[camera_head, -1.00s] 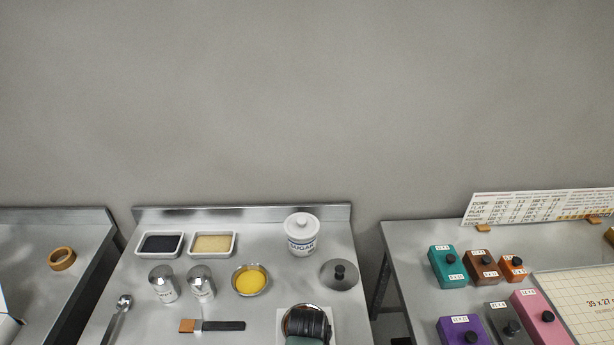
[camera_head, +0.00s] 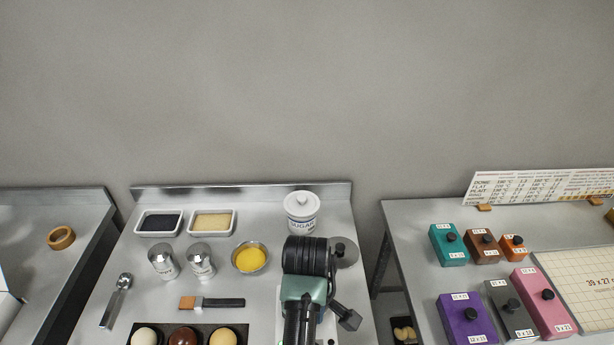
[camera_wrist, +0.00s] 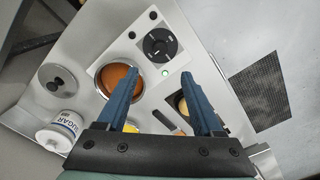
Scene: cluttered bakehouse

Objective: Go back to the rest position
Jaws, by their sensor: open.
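My gripper (camera_wrist: 160,76) shows in the wrist view with its two blue fingers spread apart and nothing between them. It is above the steel table (camera_head: 215,321). A round metal bowl with a brown-orange inside (camera_wrist: 113,76) lies below and partly behind the left finger. In the head view my arm reaches up from the bottom, right of the table's middle. Its dark and green links cover part of the table, and the fingertips cannot be made out there.
A sugar jar (camera_head: 301,212), a grey lid (camera_head: 346,255), a bowl of yellow stuff (camera_head: 251,259), two shakers (camera_head: 163,262), a brush (camera_head: 213,303) and two trays (camera_head: 159,223) crowd the table. Coloured blocks (camera_head: 465,318) stand on the right table. A plain wall is behind.

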